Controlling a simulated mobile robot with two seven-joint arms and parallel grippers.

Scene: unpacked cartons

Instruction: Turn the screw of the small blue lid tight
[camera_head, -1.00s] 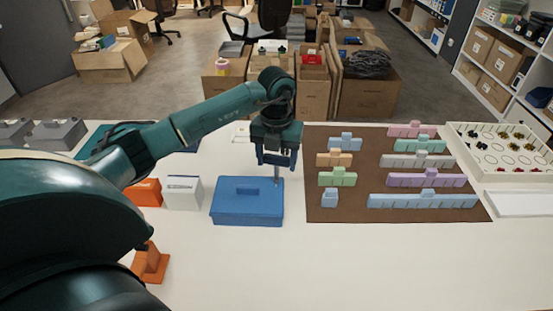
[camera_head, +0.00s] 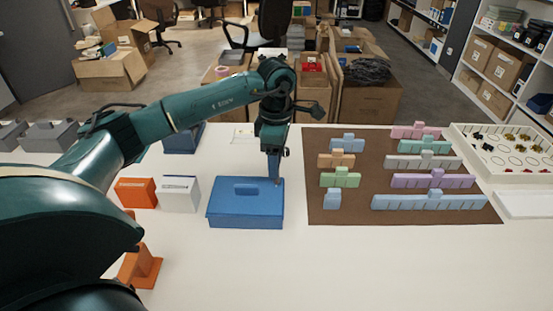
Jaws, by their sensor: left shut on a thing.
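The small blue lid (camera_head: 246,190) lies flat on a blue box (camera_head: 245,219) at the middle of the white table, with a raised handle on top. My left gripper (camera_head: 274,172) points straight down over the lid's far right corner. It is turned edge-on to the view and is shut on the screw there. The screw is mostly hidden by the fingers, so how deep it sits cannot be told. My right gripper is not in view.
A brown mat (camera_head: 345,209) with several pastel blocks lies to the right. A white block (camera_head: 179,194) and an orange block (camera_head: 136,193) stand to the left. A dark blue box (camera_head: 184,139) is behind them.

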